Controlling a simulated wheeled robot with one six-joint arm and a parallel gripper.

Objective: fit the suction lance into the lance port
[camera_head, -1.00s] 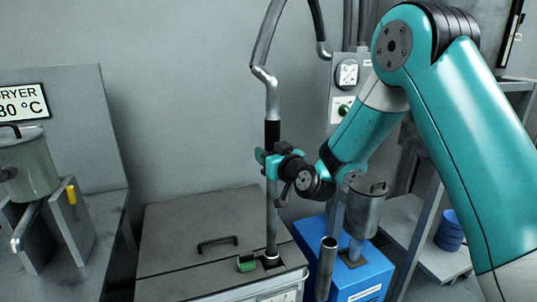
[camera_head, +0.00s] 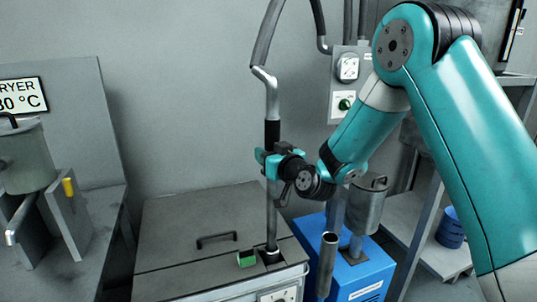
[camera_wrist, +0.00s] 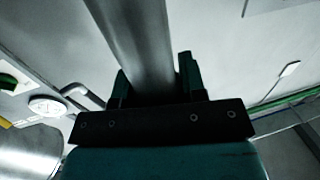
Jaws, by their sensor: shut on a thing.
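The suction lance (camera_head: 271,215) is a long grey metal tube with a black sleeve and a hose at its top. It stands nearly upright. My gripper (camera_head: 268,163) is shut around it below the black sleeve; the wrist view (camera_wrist: 140,45) shows the tube running between the jaws. The lower end of the lance meets the dark lance port (camera_head: 270,257) in the grey lid (camera_head: 180,235). Its tip is hidden there, and I cannot tell how deep it sits. A small green block (camera_head: 246,258) lies just left of the port.
A blue unit (camera_head: 345,270) with a metal canister (camera_head: 367,205) and an upright open pipe (camera_head: 327,262) stands close to the right. A handle (camera_head: 217,240) rises from the lid. The dryer bench (camera_head: 95,240) is at left. A hose arches above.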

